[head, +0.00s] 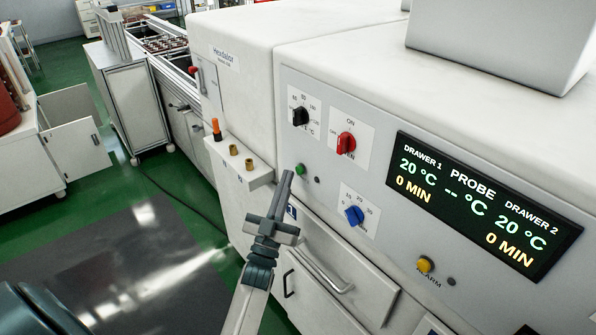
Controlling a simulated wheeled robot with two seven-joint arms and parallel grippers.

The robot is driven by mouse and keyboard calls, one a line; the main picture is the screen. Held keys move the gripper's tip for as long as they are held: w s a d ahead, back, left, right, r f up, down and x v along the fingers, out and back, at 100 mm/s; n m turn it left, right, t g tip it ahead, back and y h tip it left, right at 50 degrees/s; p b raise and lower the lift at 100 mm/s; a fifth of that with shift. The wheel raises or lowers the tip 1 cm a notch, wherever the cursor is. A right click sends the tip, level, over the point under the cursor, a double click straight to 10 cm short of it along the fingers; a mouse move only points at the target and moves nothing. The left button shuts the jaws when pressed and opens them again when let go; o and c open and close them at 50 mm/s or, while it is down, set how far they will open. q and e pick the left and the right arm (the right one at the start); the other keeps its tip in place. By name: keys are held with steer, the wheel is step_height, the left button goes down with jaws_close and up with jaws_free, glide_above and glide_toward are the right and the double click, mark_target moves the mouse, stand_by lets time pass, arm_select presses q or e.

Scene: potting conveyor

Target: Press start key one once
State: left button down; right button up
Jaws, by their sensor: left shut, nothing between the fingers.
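A round green button (300,170) is on the pale front panel of the white machine (330,100), left of a small dark dot. No readable label names it as start key one. My left gripper (288,174) is shut and empty, its narrow fingers pointing up. Its tip appears just left of the green button. I cannot tell whether it touches the panel. A blue label (291,210) is partly hidden behind the fingers. The display (480,205) reads 20 °C and 0 MIN for drawer 1 and drawer 2, with dashes for the probe. My right gripper is not in view.
A yellow alarm button (425,264) sits below the display. A drawer handle (325,270) juts out below. A ledge with brass fittings (234,150) stands left. Open floor lies further left.

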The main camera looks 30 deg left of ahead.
arm_select(q)
steer(key=shift+w+d, duration=0.3)
steer(key=shift+w, duration=0.4)
stand_by(1.0)
steer(key=shift+s+a, duration=0.1)
steer(key=shift+s, duration=0.05)
steer(key=shift+s+a, duration=0.25)
steer(key=shift+s, duration=0.4)
stand_by(0.3)
steer(key=shift+s+a+p, duration=0.25)
steer(key=shift+s+a, duration=0.05)
steer(key=shift+s, duration=0.45)
steer(key=shift+s+a+p, duration=0.2)
steer(key=shift+s+a, duration=0.15)
steer(key=shift+s, duration=0.45)
steer(key=shift+s+a+p, duration=0.25)
steer(key=shift+s+a, duration=0.05)
steer(key=shift+s, duration=0.45)
steer(key=shift+f, duration=0.1)
